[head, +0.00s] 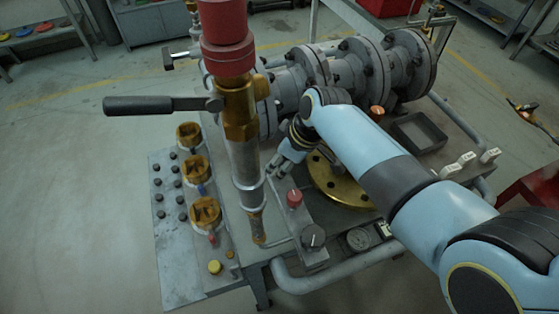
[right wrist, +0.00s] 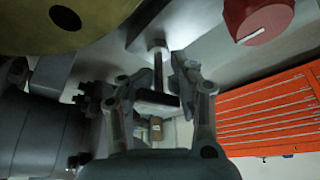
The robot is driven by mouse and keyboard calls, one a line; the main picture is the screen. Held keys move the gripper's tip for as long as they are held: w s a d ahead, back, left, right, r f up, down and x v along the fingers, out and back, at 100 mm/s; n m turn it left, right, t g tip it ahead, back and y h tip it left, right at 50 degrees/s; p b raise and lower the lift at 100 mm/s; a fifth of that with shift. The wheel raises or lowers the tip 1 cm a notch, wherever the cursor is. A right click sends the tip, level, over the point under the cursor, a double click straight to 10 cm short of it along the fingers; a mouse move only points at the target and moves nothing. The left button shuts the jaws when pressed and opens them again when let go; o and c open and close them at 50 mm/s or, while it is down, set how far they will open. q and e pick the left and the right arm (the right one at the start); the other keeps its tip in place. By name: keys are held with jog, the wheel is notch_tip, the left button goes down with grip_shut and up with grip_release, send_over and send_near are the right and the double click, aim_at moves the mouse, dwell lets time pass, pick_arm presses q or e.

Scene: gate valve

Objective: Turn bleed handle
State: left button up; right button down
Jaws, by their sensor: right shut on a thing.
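My right gripper (head: 280,168) reaches in from the right, with its fingers low beside the tall brass and steel valve column (head: 244,155). In the right wrist view the two fingers (right wrist: 156,90) are shut on a small dark grey bar, the bleed handle (right wrist: 157,103). A thin stem (right wrist: 158,66) shows just beyond the bar. In the head view the handle is hidden by my fingers, so its angle cannot be told there. My left gripper is not in view.
A red knob (head: 294,198) and a black knob (head: 312,236) sit close to my right gripper. The long black lever (head: 150,105) sticks out left from the column. A brass flange (head: 340,192) lies under my right arm. Grey flanged pipework (head: 365,70) stands behind.

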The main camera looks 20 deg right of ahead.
jog(key=n, duration=0.2)
jog(key=shift+w+d+r+n+g+y, duration=0.15)
jog(key=shift+w+d+n+g+y, duration=0.15)
jog(key=shift+n, duration=0.1)
jog(key=n+g+b, duration=0.1)
jog(key=n, duration=0.2)
jog(key=shift+a+n, duration=0.1)
jog(key=shift+n, duration=0.2)
jog(key=n+g+b, duration=0.1)
jog(key=n+g, duration=0.1)
jog(key=n, duration=0.2)
jog(key=shift+y+b, duration=0.3)
jog(key=shift+a+n+g+b, duration=0.15)
jog(key=shift+n+g+b, duration=0.6)
jog(key=shift+n, duration=1.35)
jog(key=shift+r, duration=0.1)
jog(key=c, duration=0.9)
grip_release()
jog(key=shift+w+a, duration=0.1)
jog(key=shift+o, duration=0.3)
jog(key=shift+f, duration=0.2)
jog(key=v, duration=1.2)
jog(key=shift+a, duration=0.2)
